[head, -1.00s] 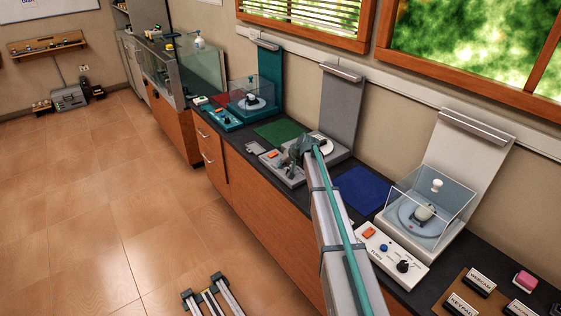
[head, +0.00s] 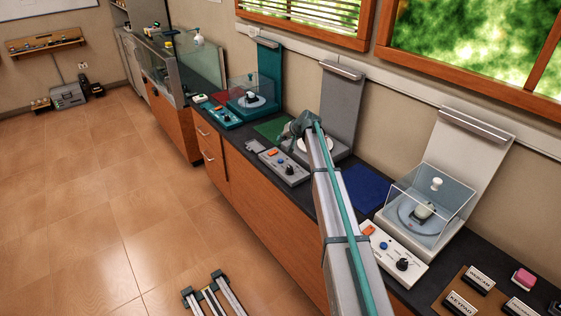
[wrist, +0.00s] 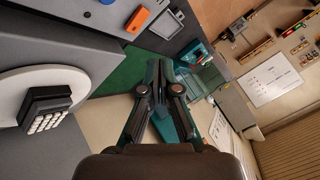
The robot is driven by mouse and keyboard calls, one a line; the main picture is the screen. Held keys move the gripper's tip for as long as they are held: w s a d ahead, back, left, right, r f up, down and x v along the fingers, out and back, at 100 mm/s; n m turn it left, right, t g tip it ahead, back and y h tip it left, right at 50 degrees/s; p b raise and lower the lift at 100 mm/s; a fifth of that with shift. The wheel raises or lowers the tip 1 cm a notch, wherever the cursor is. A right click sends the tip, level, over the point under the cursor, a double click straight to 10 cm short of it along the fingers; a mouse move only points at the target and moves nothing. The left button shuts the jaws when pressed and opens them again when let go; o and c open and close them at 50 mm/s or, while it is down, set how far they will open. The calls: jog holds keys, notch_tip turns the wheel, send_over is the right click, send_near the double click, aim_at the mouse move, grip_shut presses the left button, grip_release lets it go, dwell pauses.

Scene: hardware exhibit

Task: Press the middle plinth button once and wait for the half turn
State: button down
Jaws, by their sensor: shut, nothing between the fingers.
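The middle grey plinth (head: 340,110) has a tall grey back panel and a white turntable (head: 316,146), partly hidden by my arm. A dark block with pale keys (wrist: 46,107) lies on the turntable in the wrist view. The plinth's control panel (head: 296,179) carries an orange button (head: 271,152), a blue button (head: 281,161) and a dark knob. The orange button also shows at the top of the wrist view (wrist: 137,20). My gripper (wrist: 159,66) is shut and empty. It is raised beside the turntable, apart from the buttons.
A teal plinth (head: 268,70) with a clear cover stands farther along the dark bench, and a white plinth (head: 467,140) with a clear cover stands nearer. A green mat (head: 270,129) and blue mat (head: 365,188) lie between them. Signs (head: 481,281) lie at the near end.

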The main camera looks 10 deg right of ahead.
jog(key=b, duration=0.2)
send_over(282, 160)
notch_tip(282, 160, down, 7)
jog(key=shift+a+f, duration=0.1)
jog(key=shift+f, duration=0.7)
jog(key=shift+f+b, duration=0.15)
jog(key=shift+b, duration=0.25)
dwell(0.6)
jog(key=shift+f+b, duration=0.3)
jog(key=shift+b, duration=0.05)
